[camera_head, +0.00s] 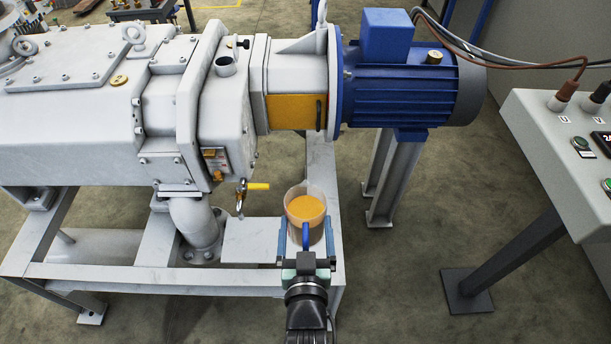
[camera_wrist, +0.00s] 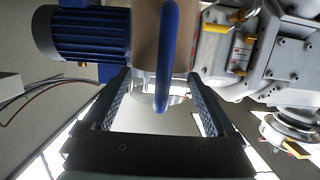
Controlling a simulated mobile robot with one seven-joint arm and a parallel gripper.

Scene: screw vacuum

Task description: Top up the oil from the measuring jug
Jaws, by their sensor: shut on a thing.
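The measuring jug (camera_head: 323,190) is a clear cup holding orange-amber oil (camera_head: 306,208), and looks about upright. My gripper (camera_head: 306,236) is shut on its blue handle (camera_head: 305,234), on the near side of the jug. In the wrist view the handle (camera_wrist: 164,50) stands between my fingers (camera_wrist: 160,92), with the brownish jug body (camera_wrist: 146,38) behind it. The grey pump housing (camera_head: 225,120) stands behind and left of the jug. A short open-topped pipe neck (camera_head: 225,67) rises from its top. An oil sight window (camera_head: 215,162) is on its lower front. The jug's underside is hidden.
A drain tap with a yellow lever (camera_head: 257,186) juts out just left of the jug. The blue motor (camera_head: 410,90) is at back right, with cables above. A control panel (camera_head: 560,150) stands at right. The grey frame (camera_head: 160,278) runs below.

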